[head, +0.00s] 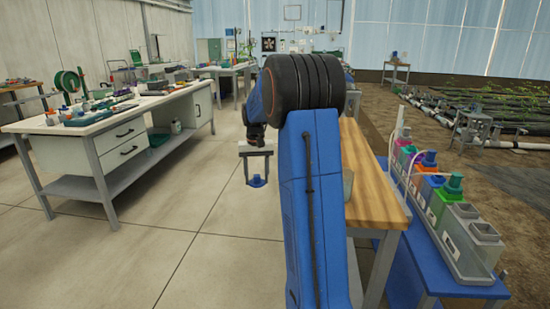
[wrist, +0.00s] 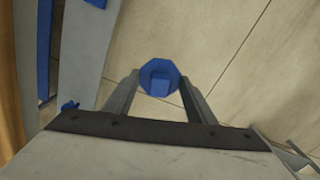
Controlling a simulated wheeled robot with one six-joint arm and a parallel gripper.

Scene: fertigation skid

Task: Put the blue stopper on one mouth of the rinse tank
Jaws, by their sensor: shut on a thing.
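A blue stopper (wrist: 159,78) is held between the fingertips of my gripper (wrist: 160,84) in the wrist view. In the head view the stopper (head: 257,181) hangs below my gripper (head: 256,172), over the floor in the aisle. A grey tank with two square mouths (head: 484,232), which looks like the rinse tank, is at the near end of the row at right in the head view. Both its mouths look uncovered. My gripper is well to the left of it, with my arm and a wooden-topped table between them.
Tanks with coloured stoppers (head: 430,160) continue the row on a blue bench (head: 440,280). The wooden tabletop (head: 372,180) stands just left of it. A white workbench (head: 100,118) with tools is at left. The floor (head: 190,215) between is clear.

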